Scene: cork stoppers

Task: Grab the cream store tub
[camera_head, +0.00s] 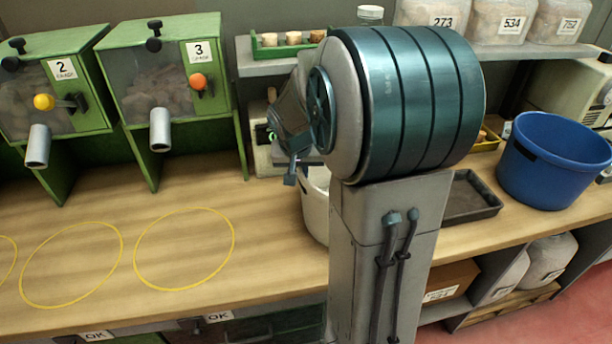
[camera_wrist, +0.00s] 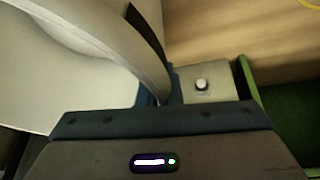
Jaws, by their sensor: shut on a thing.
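The cream store tub (camera_head: 314,206) stands on the wooden bench, mostly hidden behind my arm in the head view. In the wrist view the tub (camera_wrist: 70,50) fills the upper left, with its curved rim and a dark strip near it. My gripper (camera_wrist: 158,98) is at the tub's rim, its dark fingers shut on the wall. In the head view most of the gripper is hidden by my arm; a blue finger part shows just above the tub. I cannot tell whether the tub is lifted off the bench.
A blue tub (camera_head: 556,165) and a dark tray (camera_head: 470,197) stand to the right. Green dispensers (camera_head: 165,80) stand at the left, above yellow rings on clear bench. A shelf (camera_head: 262,66) with a green cork rack (camera_head: 290,42) runs behind. A scale-like device (camera_head: 263,150) stands behind the tub.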

